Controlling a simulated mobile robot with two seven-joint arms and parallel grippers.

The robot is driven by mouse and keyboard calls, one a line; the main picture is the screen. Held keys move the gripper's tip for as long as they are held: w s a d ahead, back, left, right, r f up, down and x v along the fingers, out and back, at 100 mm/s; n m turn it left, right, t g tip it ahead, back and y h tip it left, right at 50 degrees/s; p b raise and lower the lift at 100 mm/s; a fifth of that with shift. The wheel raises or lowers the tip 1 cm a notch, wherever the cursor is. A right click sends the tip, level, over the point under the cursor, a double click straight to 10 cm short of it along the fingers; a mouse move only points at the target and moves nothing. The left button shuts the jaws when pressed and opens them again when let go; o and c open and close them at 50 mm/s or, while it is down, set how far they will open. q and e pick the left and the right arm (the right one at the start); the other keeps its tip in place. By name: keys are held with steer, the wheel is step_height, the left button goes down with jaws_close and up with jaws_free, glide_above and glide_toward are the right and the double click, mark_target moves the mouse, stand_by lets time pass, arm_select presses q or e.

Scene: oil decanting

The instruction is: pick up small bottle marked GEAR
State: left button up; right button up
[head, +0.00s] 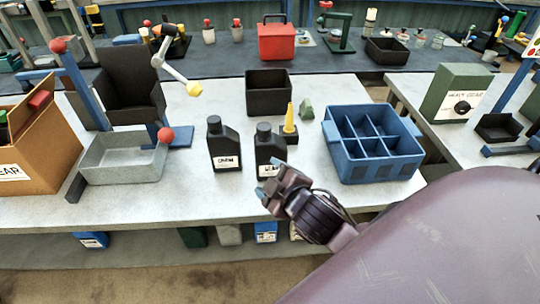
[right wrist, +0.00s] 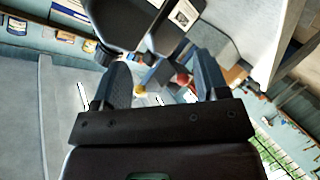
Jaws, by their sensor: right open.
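Two small black bottles stand upright side by side on the pale table in the head view. The left bottle (head: 224,148) has a white label that seems to read CHAIN. The right bottle (head: 268,143) has a white label partly covered by my right gripper (head: 266,181); its word looks like GEAR but is not fully clear. My right gripper is open and empty, just in front of the right bottle's lower part. In the right wrist view, the open fingers (right wrist: 162,75) point towards dark bottle shapes, one with a white label (right wrist: 184,14). My left gripper is out of view.
A yellow-tipped funnel (head: 289,120) stands close behind the right bottle. A blue divided crate (head: 373,175) is to the right, a grey tray (head: 120,160) to the left, and a black bin (head: 268,98) behind. The table front left of my gripper is clear.

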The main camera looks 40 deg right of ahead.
steer(key=w+a+r+n+t+y, duration=0.3)
steer(key=a+r+n+y, duration=0.1)
steer(key=r+n, duration=0.3)
steer(key=w+a+r+n+t+y, duration=0.2)
steer(key=a+r+n+t+y, duration=0.1)
steer(key=a+r+n+y, duration=0.25)
steer(key=s+a+r+n+g+y, duration=0.2)
steer(key=a+n+g+y, duration=0.5)
steer(key=n, duration=0.7)
steer(key=s+a+r+n+g+y, duration=0.2)
steer(key=s+r+n+g+y, duration=0.15)
steer(key=n+g, duration=0.85)
steer(key=n+t+h, duration=0.1)
steer(key=n+h, duration=1.6)
steer(key=h, duration=0.4)
glide_toward(264, 125)
steer(key=x, duration=0.5)
steer(key=shift+s+a+f, duration=0.15)
steer(key=shift+a+f, duration=0.1)
steer(key=shift+f, duration=0.05)
steer(key=shift+p+x, duration=0.4)
steer(key=shift+x, duration=2.25)
steer(key=shift+d+r, duration=0.1)
steer(key=shift+d, duration=0.1)
steer(key=c, duration=1.1)
